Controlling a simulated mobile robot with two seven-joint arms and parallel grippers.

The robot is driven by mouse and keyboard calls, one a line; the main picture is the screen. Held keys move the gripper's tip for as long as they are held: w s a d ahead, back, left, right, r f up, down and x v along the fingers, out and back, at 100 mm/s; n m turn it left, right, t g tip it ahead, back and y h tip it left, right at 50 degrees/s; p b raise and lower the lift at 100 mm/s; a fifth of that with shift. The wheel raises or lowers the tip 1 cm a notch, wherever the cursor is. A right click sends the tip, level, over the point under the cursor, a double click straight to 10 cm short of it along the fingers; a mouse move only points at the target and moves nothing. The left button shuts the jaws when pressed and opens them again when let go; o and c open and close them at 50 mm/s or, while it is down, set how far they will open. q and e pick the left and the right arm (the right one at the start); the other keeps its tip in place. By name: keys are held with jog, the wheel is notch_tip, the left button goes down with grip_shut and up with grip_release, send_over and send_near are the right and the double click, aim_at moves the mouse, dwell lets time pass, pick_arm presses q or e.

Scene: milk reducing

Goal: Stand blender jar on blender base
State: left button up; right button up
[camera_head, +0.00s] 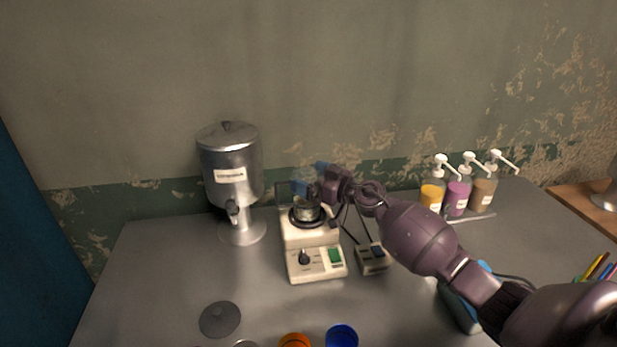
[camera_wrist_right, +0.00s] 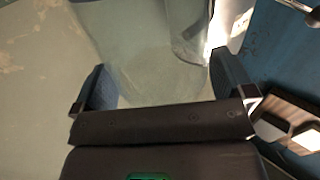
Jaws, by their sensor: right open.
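The clear blender jar (camera_head: 304,211) stands, seemingly upright, over the round dark seat of the cream blender base (camera_head: 316,262). The view is too small to tell whether it is fully seated. My right gripper (camera_head: 318,178) is at the jar's upper part and hides some of it. In the right wrist view my right gripper (camera_wrist_right: 163,82) is open, with one dark finger on each side of the see-through jar (camera_wrist_right: 150,48). I cannot tell whether the fingers touch the glass. My left gripper is not in view.
A metal dispenser (camera_head: 232,170) stands left of the base. A small control box (camera_head: 371,260) sits right of it. Several pump bottles (camera_head: 457,195) stand at the back right. A dark round disc (camera_head: 220,319), an orange cup (camera_head: 295,341) and a blue cup (camera_head: 342,336) are near the front.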

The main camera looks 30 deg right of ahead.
jog(key=v, duration=1.1)
jog(key=shift+p, duration=0.4)
jog(key=shift+s+r, duration=0.1)
jog(key=shift+s, duration=0.05)
